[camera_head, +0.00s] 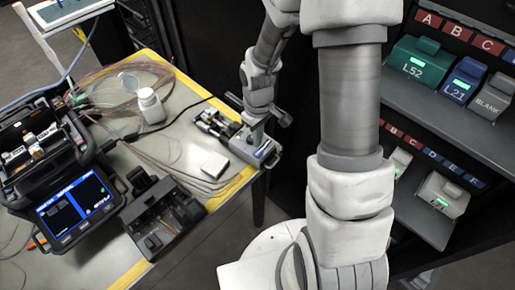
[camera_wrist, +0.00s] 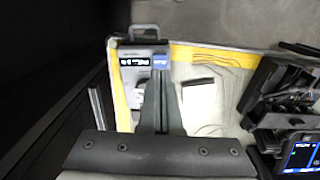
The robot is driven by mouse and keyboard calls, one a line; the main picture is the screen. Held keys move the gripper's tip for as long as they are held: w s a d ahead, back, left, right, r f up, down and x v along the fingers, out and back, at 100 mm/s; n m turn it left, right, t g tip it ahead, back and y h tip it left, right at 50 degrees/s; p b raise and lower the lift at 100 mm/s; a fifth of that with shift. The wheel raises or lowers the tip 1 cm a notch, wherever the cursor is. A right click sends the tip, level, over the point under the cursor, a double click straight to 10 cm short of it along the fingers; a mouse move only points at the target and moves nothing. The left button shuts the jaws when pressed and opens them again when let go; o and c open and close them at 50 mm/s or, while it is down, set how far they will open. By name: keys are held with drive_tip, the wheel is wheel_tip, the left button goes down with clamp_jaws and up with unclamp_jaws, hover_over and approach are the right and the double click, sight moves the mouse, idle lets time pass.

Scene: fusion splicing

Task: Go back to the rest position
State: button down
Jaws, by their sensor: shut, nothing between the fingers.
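My gripper (camera_head: 257,136) is above the right end of the table, over a small grey device (camera_head: 266,153) with a blue label and a handle. In the wrist view my gripper's fingers (camera_wrist: 160,75) are together with nothing between them. They overlap the device (camera_wrist: 140,52) there, so part of it is hidden. I cannot tell whether the fingertips touch it. My arm comes down across the middle of the head view.
The table (camera_head: 228,187) has a yellow edge. It holds a splicer with a lit screen (camera_head: 77,207), a black tool (camera_head: 160,222), a white bottle (camera_head: 150,106), a white block (camera_head: 214,165) and loose fibres. A shelf (camera_head: 445,118) with labelled boxes stands right.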

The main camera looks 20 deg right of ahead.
drive_tip(key=shift+r+p, duration=0.35)
drive_tip(key=shift+r, duration=0.4)
drive_tip(key=shift+r, duration=0.15)
drive_tip(key=s+r+m+t, duration=0.2)
drive_tip(key=s+r, duration=0.2)
drive_tip(key=r, duration=0.7)
drive_tip(key=s+r+m+t, duration=0.2)
drive_tip(key=s+r, duration=0.2)
drive_tip(key=r, duration=0.6)
drive_tip(key=s+r+m+t, duration=0.1)
drive_tip(key=s+r+m, duration=0.1)
drive_tip(key=s+r, duration=0.4)
drive_tip(key=shift+s+t, duration=0.3)
drive_tip(key=shift+s, duration=0.45)
drive_tip(key=shift+w+a, duration=0.1)
drive_tip(key=shift+a, duration=0.1)
